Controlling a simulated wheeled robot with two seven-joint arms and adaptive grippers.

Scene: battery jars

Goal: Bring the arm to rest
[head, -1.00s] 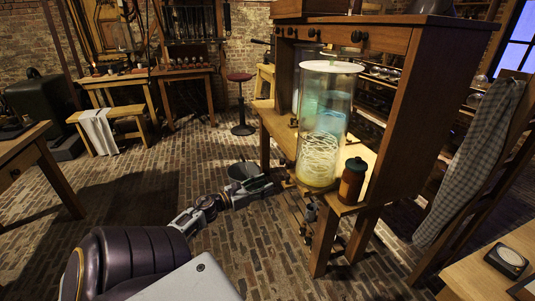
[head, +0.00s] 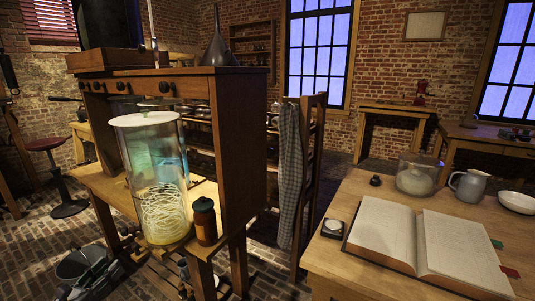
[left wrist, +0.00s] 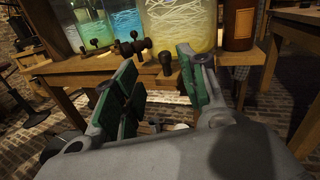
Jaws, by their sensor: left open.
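My left gripper (head: 98,272) is low at the bottom left of the head view, in front of the wooden stand. In the left wrist view its two green-padded fingers (left wrist: 160,85) are apart, with nothing held between them. Beyond them is the stand's front edge with dark knobs (left wrist: 167,62). A tall glass jar with coiled pale strands (head: 160,205) stands on the stand. It also shows in the left wrist view (left wrist: 180,25), beyond the fingers. A brown bottle with a dark cap (head: 205,222) stands beside it. My right gripper is not in view.
At right, a wooden table (head: 350,272) holds an open book (head: 415,240), a glass jar (head: 416,178), a grey jug (head: 470,188) and a white bowl (head: 517,202). A cloth (head: 289,175) hangs on a chair.

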